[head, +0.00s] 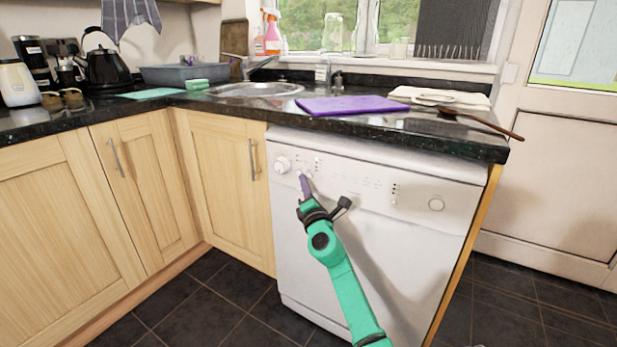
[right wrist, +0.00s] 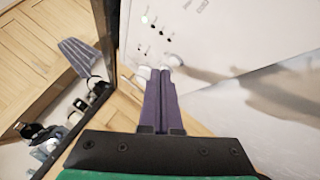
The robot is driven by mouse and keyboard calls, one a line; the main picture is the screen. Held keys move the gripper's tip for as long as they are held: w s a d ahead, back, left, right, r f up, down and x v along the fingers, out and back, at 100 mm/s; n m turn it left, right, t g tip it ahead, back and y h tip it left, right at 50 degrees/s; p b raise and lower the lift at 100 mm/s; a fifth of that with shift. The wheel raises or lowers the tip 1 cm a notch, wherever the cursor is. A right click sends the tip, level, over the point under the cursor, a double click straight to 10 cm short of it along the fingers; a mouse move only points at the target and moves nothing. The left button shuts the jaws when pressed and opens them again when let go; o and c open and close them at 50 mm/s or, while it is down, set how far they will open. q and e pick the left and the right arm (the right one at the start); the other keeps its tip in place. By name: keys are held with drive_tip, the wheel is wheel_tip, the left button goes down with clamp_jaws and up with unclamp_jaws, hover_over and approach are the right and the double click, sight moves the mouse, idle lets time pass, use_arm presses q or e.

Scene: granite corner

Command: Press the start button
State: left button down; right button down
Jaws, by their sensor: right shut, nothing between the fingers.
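A white dishwasher (head: 375,240) stands under the counter, with a control panel along its top. The panel has a knob (head: 282,164) at the left, small dark marks or buttons (head: 395,189) and a round button (head: 436,204) at the right. I cannot read which control is the start button. My right gripper (head: 304,181) is shut and empty, its purple fingers pointing up at the panel just right of the knob. In the right wrist view the closed fingers (right wrist: 160,90) end close to the panel; whether they touch it is unclear. My left gripper is out of view.
The black granite counter (head: 370,122) overhangs the dishwasher. On it are a purple board (head: 352,105), a wooden spoon (head: 480,122) near the right edge, and a sink (head: 254,90). Wooden cabinets (head: 225,190) stand left. Dark floor tiles (head: 205,310) in front are clear.

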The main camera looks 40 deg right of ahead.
idle(0.3)
drive_tip(key=shift+w+d, duration=0.15)
drive_tip(key=shift+d, duration=0.25)
